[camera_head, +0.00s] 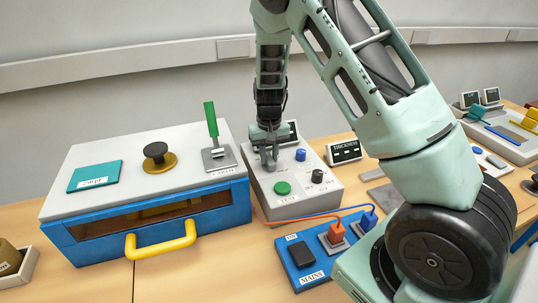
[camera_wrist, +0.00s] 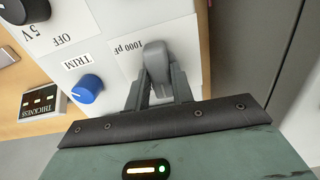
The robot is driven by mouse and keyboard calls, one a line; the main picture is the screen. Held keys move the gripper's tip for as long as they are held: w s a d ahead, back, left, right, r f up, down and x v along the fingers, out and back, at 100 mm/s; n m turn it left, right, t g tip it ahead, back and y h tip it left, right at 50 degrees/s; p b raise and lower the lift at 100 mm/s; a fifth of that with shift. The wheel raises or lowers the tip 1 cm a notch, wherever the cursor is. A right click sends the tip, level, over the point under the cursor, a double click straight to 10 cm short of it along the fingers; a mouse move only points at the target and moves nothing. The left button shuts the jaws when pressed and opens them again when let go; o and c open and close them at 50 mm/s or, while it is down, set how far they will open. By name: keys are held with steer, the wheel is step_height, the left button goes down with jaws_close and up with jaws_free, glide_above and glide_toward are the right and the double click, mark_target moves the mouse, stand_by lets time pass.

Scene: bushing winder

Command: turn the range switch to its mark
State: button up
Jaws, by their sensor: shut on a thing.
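The range switch, a light grey rounded handle (camera_wrist: 155,57), stands on the white panel beside a "1000 pF" label (camera_wrist: 127,47) in the wrist view. My gripper (camera_wrist: 160,88) is shut on it, with one dark finger on each side. In the head view my gripper (camera_head: 268,160) points down at the left part of the grey test box (camera_head: 262,195) and hides the switch there. The mark for the switch cannot be made out.
On the box are a blue TRIM knob (camera_head: 301,154), a black OFF/5 V knob (camera_head: 318,176) and a green TEST button (camera_head: 282,187). A THICKNESS display (camera_head: 344,152) stands right. A blue-fronted case (camera_head: 95,240) with a green lever (camera_head: 211,120) stands close left.

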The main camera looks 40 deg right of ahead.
mark_target(269, 157)
steer(key=m+p, duration=0.1)
steer(key=m, duration=0.3)
steer(key=shift+r, duration=0.1)
steer(key=shift+w+m+p, duration=0.1)
steer(key=shift+m+p, duration=0.3)
steer(key=shift+m, duration=1.6)
steer(key=o, duration=1)
step_height(269, 157, up, 17)
steer(key=b, duration=0.3)
steer(key=shift+r, duration=0.15)
